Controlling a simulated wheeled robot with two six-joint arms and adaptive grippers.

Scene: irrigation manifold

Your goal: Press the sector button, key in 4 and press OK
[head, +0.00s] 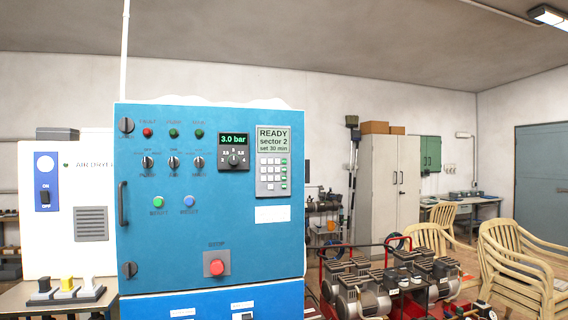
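A blue control cabinet (160,258) stands in the middle left of the head view. Its upper right panel (287,170) has a display (273,139) reading "READY, sector 2, set 30 min". Below the display is a keypad (270,178) with pale keys and some green keys at its right side. The key labels are too small to read, so I cannot tell which is the sector button, the 4 or OK. Neither of my grippers shows in the head view.
A pressure display (233,140) reads 3.0 bar above a dial (234,160). A red stop button (217,267) and a handle (122,204) stick out from the cabinet. Compressors (360,295) and plastic chairs (515,255) stand to the right.

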